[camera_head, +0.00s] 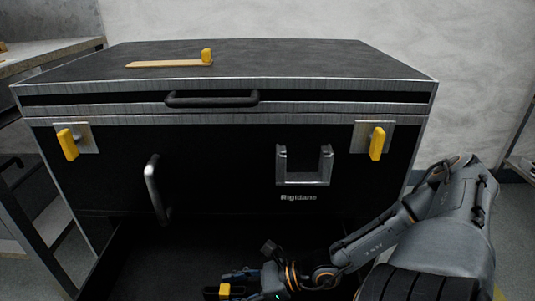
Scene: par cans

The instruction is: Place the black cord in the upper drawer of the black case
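The black case (230,150) stands ahead with silver edging. A shallow upper section (340,98) with a dark handle (212,99) looks shut. Below it, a dark open drawer or compartment (150,250) extends toward me at the bottom. My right gripper (228,285) is low over this opening, at the bottom edge of the view. A small yellow piece (224,291) and something dark show at its fingertips; I cannot tell whether it grips them. I cannot make out the black cord. My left gripper is not in view.
A flat wooden strip (165,63) with a yellow block lies on the case top, which is otherwise clear. Yellow latches (67,144) (377,143), a silver handle (156,189) and a bracket (304,166) stick out from the front. A shelf stands at left.

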